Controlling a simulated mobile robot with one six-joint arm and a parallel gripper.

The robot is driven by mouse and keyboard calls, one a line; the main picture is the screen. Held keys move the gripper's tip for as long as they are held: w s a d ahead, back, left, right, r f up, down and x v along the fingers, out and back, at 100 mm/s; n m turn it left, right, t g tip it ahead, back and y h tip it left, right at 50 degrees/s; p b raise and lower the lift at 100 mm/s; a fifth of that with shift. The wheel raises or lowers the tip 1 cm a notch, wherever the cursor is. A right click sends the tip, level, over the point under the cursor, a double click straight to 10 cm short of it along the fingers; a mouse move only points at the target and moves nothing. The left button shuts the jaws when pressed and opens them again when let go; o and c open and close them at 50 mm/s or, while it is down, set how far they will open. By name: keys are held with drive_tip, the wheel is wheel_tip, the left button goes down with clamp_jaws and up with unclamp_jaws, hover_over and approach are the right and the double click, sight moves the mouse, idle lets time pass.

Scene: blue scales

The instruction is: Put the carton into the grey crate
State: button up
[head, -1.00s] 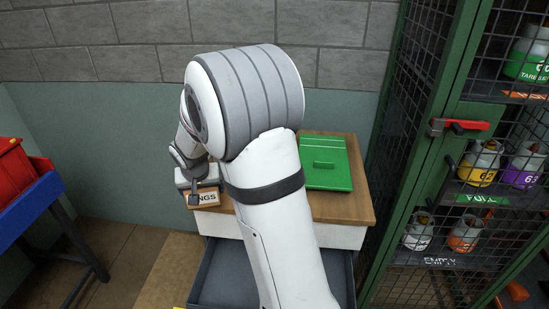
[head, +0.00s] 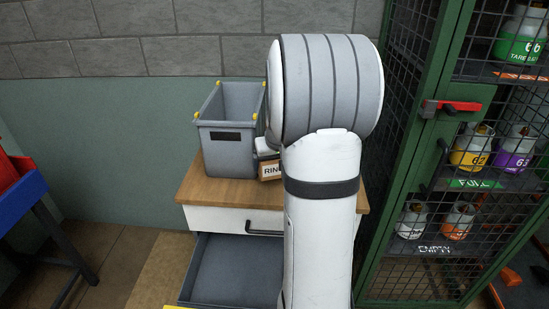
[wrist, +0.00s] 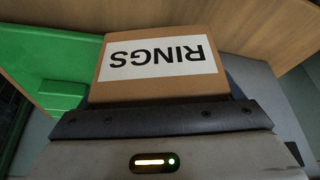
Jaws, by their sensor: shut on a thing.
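The carton (head: 270,170) is a small brown box with a white RINGS label. It shows in the head view just right of the grey crate, partly behind my arm. In the wrist view the carton (wrist: 105,88) sits against my gripper's dark jaw, its label upside down. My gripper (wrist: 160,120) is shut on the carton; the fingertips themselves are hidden. The grey crate (head: 226,158) is open-topped with yellow corner pieces and stands upright on the wooden-topped cabinet. I cannot tell the carton's exact height above the top.
The cabinet top (head: 215,190) is bare in front of the crate. A grey drawer (head: 235,270) is pulled out below. A green flat thing (wrist: 60,45) lies left in the wrist view. A green mesh cage (head: 415,150) with gas cylinders stands at right, a blue stand (head: 40,195) at left.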

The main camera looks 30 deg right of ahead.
drive_tip(key=s+d+r+b, duration=0.2)
drive_tip(key=s+d, duration=0.7)
drive_tip(key=d, duration=0.4)
drive_tip(key=p, duration=0.2)
hover_over(261, 184)
drive_tip(key=d, duration=0.1)
drive_tip(key=shift+s+d+n, duration=0.1)
drive_tip(key=shift+s+n, duration=0.2)
drive_tip(key=shift+s, duration=0.15)
drive_tip(key=shift+w+a+f, duration=0.1)
drive_tip(key=shift+a+f, duration=0.05)
drive_tip(key=shift+f, duration=0.3)
drive_tip(key=shift+w+a+f, duration=0.1)
drive_tip(key=shift+f, duration=0.35)
wheel_tip(261, 184, down, 5)
drive_tip(key=shift+w+f, duration=0.1)
drive_tip(key=shift+w+a+f, duration=0.15)
drive_tip(key=shift+w+a, duration=0.05)
drive_tip(key=shift+a, duration=0.1)
drive_tip(key=o, duration=1)
drive_tip(key=shift+s, duration=0.1)
